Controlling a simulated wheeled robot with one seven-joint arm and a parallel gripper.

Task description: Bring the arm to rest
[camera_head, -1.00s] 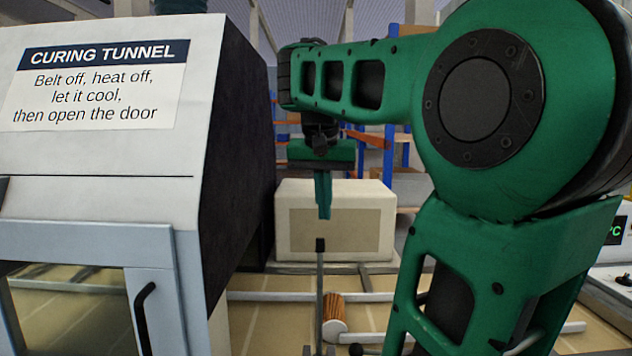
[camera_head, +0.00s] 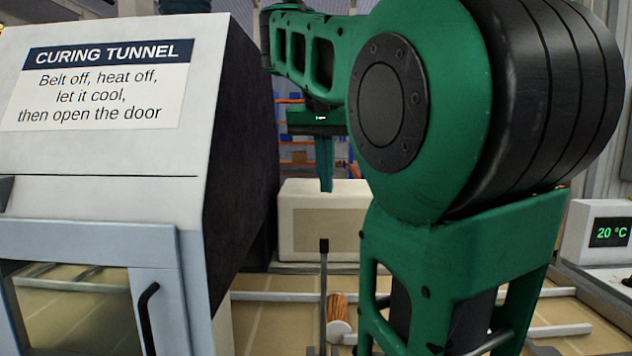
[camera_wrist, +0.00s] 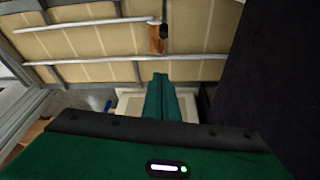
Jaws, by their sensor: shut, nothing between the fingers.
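My gripper (camera_head: 325,178) hangs from my green arm in the head view, fingers pointing down. Its fingers are together with nothing between them. In the wrist view the green fingers (camera_wrist: 162,95) show closed, in front of a pale box. My arm is raised and bent, and its large elbow joint fills the middle right of the head view. The gripper is in the air, apart from the things around it.
The curing tunnel (camera_head: 105,165) stands close on the left, its dark side panel facing my arm. A pale box (camera_head: 300,235) stands behind the gripper. An orange-brown cylinder (camera_head: 338,308) lies by the rails, beside an upright black-topped lever (camera_head: 323,270). A display (camera_head: 610,233) at right reads 20 °C.

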